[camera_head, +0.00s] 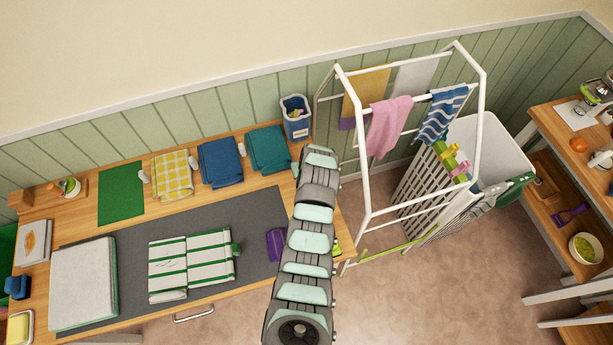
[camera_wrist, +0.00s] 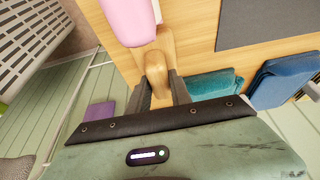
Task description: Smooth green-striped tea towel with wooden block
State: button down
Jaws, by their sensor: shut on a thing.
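The green-striped tea towel (camera_head: 192,264) is white with green stripes. It lies on the grey mat (camera_head: 265,210) on the wooden table, in two panels with uneven-looking edges. In the wrist view, my gripper (camera_wrist: 160,85) is shut on a rounded tan wooden piece, which I take for the wooden block (camera_wrist: 157,70). A pink thing (camera_wrist: 130,20) shows just beyond it; I cannot tell whether they touch. The gripper is over the table's right end, apart from the tea towel. In the head view my arm hides the gripper and block.
Teal (camera_head: 268,149), blue (camera_head: 221,162) and yellow-checked (camera_head: 172,175) towels lie along the table's back. A white board (camera_head: 84,285) is left of the tea towel, a purple item (camera_head: 277,243) right. A white drying rack (camera_head: 364,185) and laundry basket (camera_head: 495,145) stand right of the table.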

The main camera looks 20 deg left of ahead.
jog(key=shift+r+p, duration=0.85)
jog(key=shift+r, duration=1.4)
